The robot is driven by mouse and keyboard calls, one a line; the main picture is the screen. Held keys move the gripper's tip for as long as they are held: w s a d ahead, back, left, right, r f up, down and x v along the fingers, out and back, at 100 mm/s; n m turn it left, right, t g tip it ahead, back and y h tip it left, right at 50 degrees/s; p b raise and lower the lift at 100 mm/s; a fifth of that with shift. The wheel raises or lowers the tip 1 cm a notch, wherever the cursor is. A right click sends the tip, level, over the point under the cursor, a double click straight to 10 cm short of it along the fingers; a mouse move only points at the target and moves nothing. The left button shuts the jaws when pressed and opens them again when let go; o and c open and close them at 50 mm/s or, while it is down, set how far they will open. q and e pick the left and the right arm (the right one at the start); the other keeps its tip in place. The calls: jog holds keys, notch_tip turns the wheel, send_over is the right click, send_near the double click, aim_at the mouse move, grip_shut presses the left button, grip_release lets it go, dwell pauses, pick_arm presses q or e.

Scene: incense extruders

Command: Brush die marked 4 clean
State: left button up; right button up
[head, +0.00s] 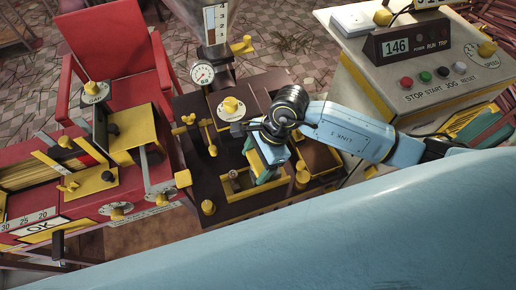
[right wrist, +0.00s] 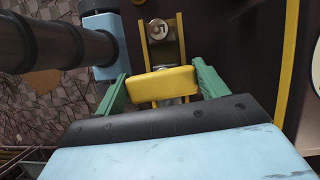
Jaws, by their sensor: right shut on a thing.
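My right gripper (head: 264,172) points down over the dark brown bench at the middle of the head view. In the right wrist view its two green fingers are closed on the sides of a yellow block (right wrist: 162,84), which looks like a brush handle. The block sits over a yellow two-railed holder (right wrist: 180,45). A round metal die marked 5 (right wrist: 158,29) lies between the rails, just beyond the block. Part of another metal piece shows under the block, with no readable mark. I see no die with a readable 4. My left gripper is not in view.
A pressure gauge (head: 202,74) and a clear column stand behind the bench (head: 262,205). A control box with a 146 display (head: 397,46) is at right. A red chair (head: 116,50) and red machine stand at left. Small yellow knobs and posts surround the gripper.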

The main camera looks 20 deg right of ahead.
jog(key=shift+s, duration=0.55)
notch_tip(320, 180, up, 3)
jog(key=shift+f+p, duration=0.2)
jog(key=shift+p, duration=0.5)
jog(key=shift+w+r, duration=0.15)
jog(key=shift+r, duration=0.15)
notch_tip(320, 180, up, 4)
jog(key=p, duration=0.3)
jog(key=shift+r, duration=0.2)
jog(key=shift+r+p, duration=0.2)
jog(key=shift+p, duration=0.15)
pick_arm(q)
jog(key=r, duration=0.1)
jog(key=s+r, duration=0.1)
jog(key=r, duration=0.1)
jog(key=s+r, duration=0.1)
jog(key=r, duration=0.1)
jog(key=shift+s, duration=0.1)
